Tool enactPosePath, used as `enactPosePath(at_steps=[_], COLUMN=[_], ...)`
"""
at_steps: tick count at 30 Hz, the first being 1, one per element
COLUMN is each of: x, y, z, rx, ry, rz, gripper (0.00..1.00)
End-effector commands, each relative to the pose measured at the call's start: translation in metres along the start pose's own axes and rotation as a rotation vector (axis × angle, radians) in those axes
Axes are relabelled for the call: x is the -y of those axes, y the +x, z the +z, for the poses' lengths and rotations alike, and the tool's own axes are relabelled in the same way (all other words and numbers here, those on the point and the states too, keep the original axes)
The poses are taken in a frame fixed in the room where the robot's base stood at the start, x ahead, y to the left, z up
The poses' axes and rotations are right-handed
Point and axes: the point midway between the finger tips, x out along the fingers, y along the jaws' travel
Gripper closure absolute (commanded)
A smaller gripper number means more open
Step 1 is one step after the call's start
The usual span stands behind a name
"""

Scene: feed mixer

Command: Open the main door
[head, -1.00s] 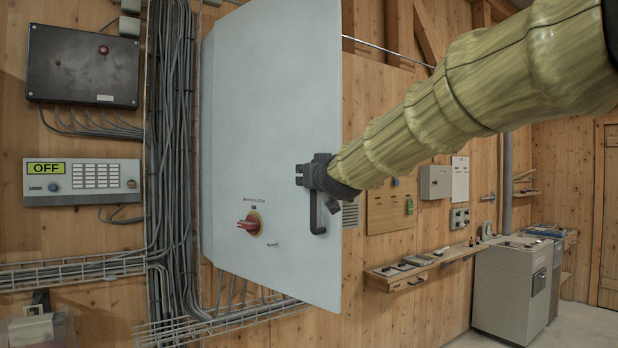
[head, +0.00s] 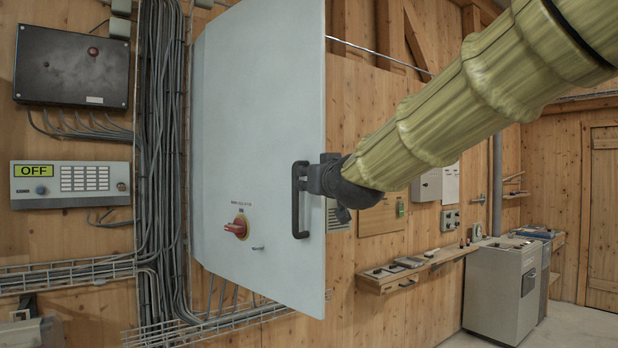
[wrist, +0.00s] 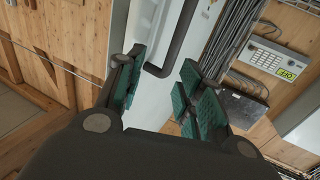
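The main door (head: 255,110) is a tall pale grey cabinet door with a red rotary switch (head: 238,227). In the head view it stands angled out from the wall, its right edge nearer me. Its black bar handle (head: 298,200) is upright near that edge and also shows in the wrist view (wrist: 172,42). My gripper (head: 318,178) is just right of the handle, at the door's edge. In the wrist view my gripper (wrist: 158,92) has its green-padded fingers spread apart, with the handle's lower end beyond and between them. I see no grip on it.
A control panel reading OFF (head: 72,184), a dark box (head: 72,66) and a cable bundle (head: 162,150) are on the wooden wall at left. A shelf (head: 415,268) and a grey cabinet (head: 503,290) stand at right, with bare floor beside them.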

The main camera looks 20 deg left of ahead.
Motion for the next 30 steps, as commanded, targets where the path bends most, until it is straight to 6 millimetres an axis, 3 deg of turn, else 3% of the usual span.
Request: enactPosePath(at_steps=[5, 14, 19, 21, 23, 26, 30], x=[0.0, -0.001, -0.009, -0.022, -0.037, -0.069, -0.112], y=[-0.012, -0.014, -0.011, -0.008, -0.005, -0.003, -0.011], z=[0.001, 0.001, 0.016, 0.041, 0.07, 0.137, 0.245], rx=[0.001, 0.002, 0.019, 0.045, 0.077, 0.149, 0.264], ry=[0.0, 0.0, 0.008, 0.022, 0.04, 0.077, 0.134], rz=[0.001, 0.001, 0.008, 0.019, 0.033, 0.063, 0.111], gripper=[0.63, 0.63, 0.92, 1.0, 1.0, 1.0, 1.0])
